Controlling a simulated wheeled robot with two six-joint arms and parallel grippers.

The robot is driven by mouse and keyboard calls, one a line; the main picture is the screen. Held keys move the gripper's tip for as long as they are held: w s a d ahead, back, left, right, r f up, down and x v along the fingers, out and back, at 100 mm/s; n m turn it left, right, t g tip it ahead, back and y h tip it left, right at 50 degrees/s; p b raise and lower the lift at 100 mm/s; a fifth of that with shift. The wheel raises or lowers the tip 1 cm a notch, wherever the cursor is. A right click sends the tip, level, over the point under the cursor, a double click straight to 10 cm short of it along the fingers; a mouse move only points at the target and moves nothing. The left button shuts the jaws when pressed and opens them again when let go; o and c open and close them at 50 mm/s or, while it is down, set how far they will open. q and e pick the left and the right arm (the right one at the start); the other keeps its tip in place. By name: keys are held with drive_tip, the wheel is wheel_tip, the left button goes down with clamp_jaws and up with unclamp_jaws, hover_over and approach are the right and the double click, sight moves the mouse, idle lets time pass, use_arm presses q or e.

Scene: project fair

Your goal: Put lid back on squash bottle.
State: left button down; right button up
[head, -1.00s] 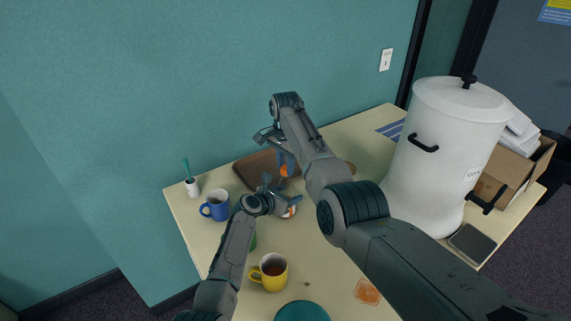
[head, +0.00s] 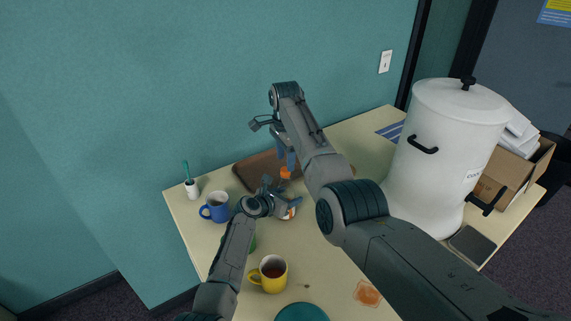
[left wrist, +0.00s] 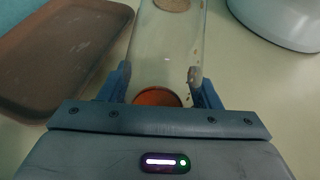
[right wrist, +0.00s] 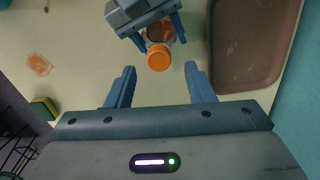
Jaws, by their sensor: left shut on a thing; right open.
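The squash bottle (left wrist: 170,50) is clear, with orange in its lower part. My left gripper (head: 287,201) is shut around it; the fingers flank the bottle in the left wrist view (left wrist: 163,92). The orange lid (right wrist: 158,58) appears to sit on top of the bottle in the right wrist view; the lid also shows in the head view (head: 286,173). I cannot tell whether it is screwed tight. My right gripper (right wrist: 160,75) is open and empty, above the lid and apart from it. The right arm partly hides the bottle in the head view.
A brown tray (head: 252,174) lies behind the bottle by the wall. A blue mug (head: 215,207) and toothbrush cup (head: 192,188) stand left. A yellow mug (head: 270,273) stands in front. A big white urn (head: 440,165) stands right, beside a cardboard box (head: 520,180).

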sight(285, 169)
drive_tip(key=shift+r, duration=0.65)
drive_tip(key=shift+c, duration=0.3)
drive_tip(key=n, duration=0.3)
drive_tip(key=shift+r, duration=0.3)
drive_tip(key=n, duration=0.3)
drive_tip(key=r+n, duration=0.1)
drive_tip(key=n, duration=0.1)
drive_tip(key=shift+n, duration=0.4)
drive_tip(key=n, duration=0.2)
drive_tip(key=r+n, duration=0.1)
drive_tip(key=n, duration=0.7)
drive_tip(key=shift+r+n, duration=0.3)
drive_tip(key=shift+r, duration=0.1)
drive_tip(key=shift+f, duration=0.1)
drive_tip(key=shift+f, duration=3.9)
